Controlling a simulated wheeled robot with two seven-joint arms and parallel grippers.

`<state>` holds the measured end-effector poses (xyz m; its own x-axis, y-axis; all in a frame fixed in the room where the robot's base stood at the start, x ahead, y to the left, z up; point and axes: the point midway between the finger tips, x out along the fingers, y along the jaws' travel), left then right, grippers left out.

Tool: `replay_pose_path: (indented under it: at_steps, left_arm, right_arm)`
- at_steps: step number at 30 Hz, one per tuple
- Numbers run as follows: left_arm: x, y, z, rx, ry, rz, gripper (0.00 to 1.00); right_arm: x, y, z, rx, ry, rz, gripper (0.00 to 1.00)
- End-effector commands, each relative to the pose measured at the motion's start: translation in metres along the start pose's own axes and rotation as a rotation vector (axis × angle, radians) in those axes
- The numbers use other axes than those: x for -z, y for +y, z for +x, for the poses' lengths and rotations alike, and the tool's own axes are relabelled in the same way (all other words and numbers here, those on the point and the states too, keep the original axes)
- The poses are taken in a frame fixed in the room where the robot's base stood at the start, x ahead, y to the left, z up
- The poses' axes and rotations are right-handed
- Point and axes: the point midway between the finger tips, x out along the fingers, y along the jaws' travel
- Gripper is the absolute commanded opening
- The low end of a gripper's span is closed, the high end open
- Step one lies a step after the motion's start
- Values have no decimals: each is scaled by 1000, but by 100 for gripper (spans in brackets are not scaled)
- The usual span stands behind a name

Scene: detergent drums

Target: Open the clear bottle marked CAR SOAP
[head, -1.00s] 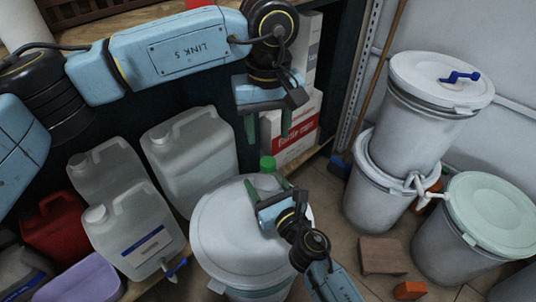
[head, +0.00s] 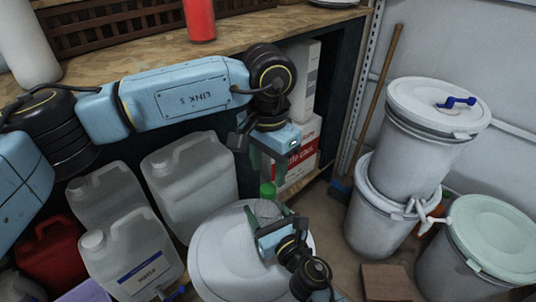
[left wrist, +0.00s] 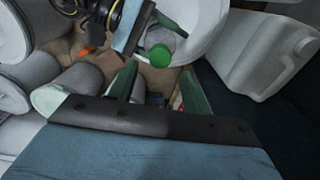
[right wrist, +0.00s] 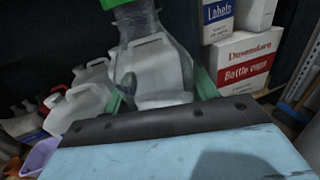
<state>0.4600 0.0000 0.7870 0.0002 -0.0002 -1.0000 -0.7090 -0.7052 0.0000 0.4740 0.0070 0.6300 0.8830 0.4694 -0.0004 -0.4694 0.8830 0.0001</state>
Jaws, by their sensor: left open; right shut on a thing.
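The clear bottle (right wrist: 155,60) stands upright in my right gripper with its green cap (right wrist: 122,8) on top. No CAR SOAP marking shows on the visible side. My left gripper (head: 267,162) is open and empty, pointing down just above the cap. In the left wrist view the cap (left wrist: 159,55) lies ahead between the spread fingers, apart from them.
A large drum with a white lid (head: 230,262) stands under my right gripper. Translucent canisters (head: 190,185) stand to the left on a shelf, below a wooden worktop (head: 140,50). Cartons (head: 303,150) are close behind the left gripper. Stacked drums (head: 425,140) stand at right.

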Motion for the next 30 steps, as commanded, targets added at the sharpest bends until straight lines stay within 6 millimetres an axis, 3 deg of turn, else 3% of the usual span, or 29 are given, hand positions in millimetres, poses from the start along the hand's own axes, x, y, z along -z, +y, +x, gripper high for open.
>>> replay_pose_path:
  at_steps: [9,21,30]
  left_arm:
    - [0,0,44,-1,-1,-3,49]
    - [0,0,52,0,0,-3,49]
    - [0,0,52,0,0,-3,9]
  right_arm:
    - [0,0,0,0,0,0,0]
    - [0,0,0,0,0,0,0]
    - [0,0,0,0,1,0,0]
